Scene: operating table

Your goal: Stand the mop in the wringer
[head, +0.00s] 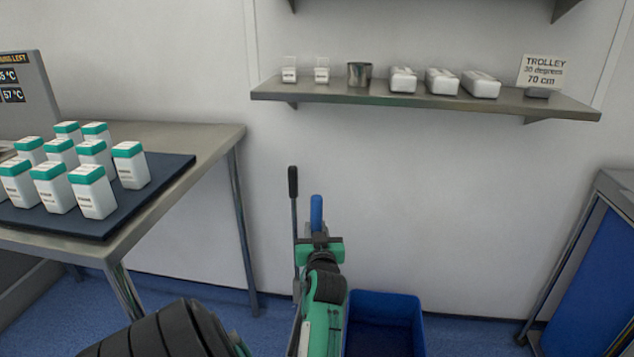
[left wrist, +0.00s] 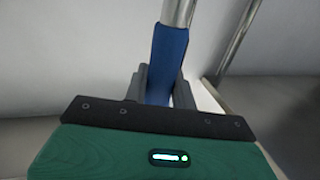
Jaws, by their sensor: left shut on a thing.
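The mop's blue grip (head: 316,212) stands up just beyond my left gripper (head: 319,240) in the head view. In the left wrist view the blue grip (left wrist: 168,62) lies between the dark fingers of my left gripper (left wrist: 160,88), which are shut on it. A metal pole (left wrist: 178,12) continues from the grip there. The mop's head is not in view. A blue bucket (head: 385,298) stands on the floor right of my left arm, partly cut off. A grey lever with a black handle (head: 293,182) rises left of the gripper; its base is hidden. My right gripper is not in view.
A steel table (head: 200,137) at left holds a dark tray (head: 165,190) with several white, green-capped bottles. A wall shelf (head: 380,98) with small containers is above. A blue-panelled trolley (head: 595,275) stands at right. Blue floor is free between bucket and trolley.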

